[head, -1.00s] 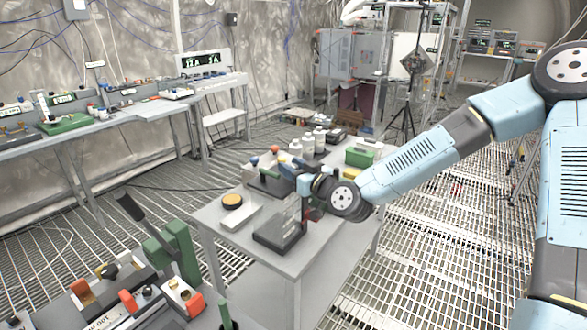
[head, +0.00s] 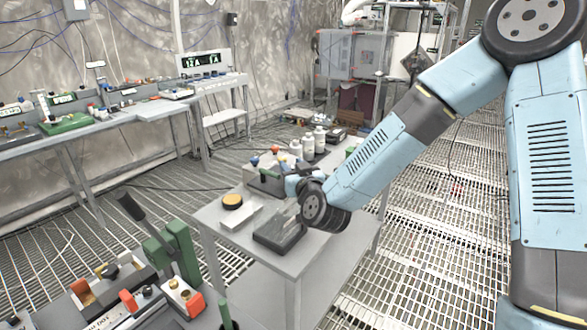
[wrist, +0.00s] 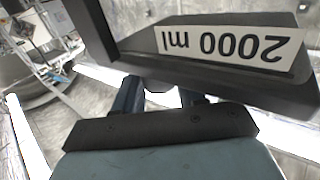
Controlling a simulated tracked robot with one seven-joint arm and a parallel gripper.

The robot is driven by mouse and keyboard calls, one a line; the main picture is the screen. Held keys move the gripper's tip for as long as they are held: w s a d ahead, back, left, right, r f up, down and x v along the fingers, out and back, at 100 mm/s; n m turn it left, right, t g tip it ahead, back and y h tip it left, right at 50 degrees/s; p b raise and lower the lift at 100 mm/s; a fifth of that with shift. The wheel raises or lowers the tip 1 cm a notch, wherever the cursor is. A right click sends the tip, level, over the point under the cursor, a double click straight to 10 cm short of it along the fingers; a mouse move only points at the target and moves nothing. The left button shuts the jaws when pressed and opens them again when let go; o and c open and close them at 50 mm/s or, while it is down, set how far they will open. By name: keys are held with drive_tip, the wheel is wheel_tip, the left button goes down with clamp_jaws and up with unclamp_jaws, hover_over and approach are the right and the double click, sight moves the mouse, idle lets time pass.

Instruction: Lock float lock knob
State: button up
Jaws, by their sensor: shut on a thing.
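A device with a dark base (head: 268,243) stands on the small grey table, partly covered by my wrist. In the wrist view a dark frame with an upside-down label reading "2000 ml" (wrist: 217,44) fills the top. My gripper (wrist: 158,92) is right below this frame, its two dark blue fingers close around a small rounded grey part (wrist: 157,84), which seems to be the float lock knob. The fingers hide most of that part, so its turned position cannot be told. In the head view my wrist covers the fingertips.
A white block (head: 240,218) and a yellow-topped disk (head: 232,201) lie to the left on the table. A box with coloured knobs (head: 264,181) and several white bottles (head: 308,148) stand behind. A green lever device (head: 182,250) stands in the left foreground. Grated floor lies right of the table.

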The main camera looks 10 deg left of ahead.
drive_tip(key=shift+w+r, duration=0.1)
drive_tip(key=shift+r, duration=0.1)
drive_tip(key=o, duration=0.9)
drive_tip(key=shift+f, duration=0.1)
drive_tip(key=shift+o, duration=0.2)
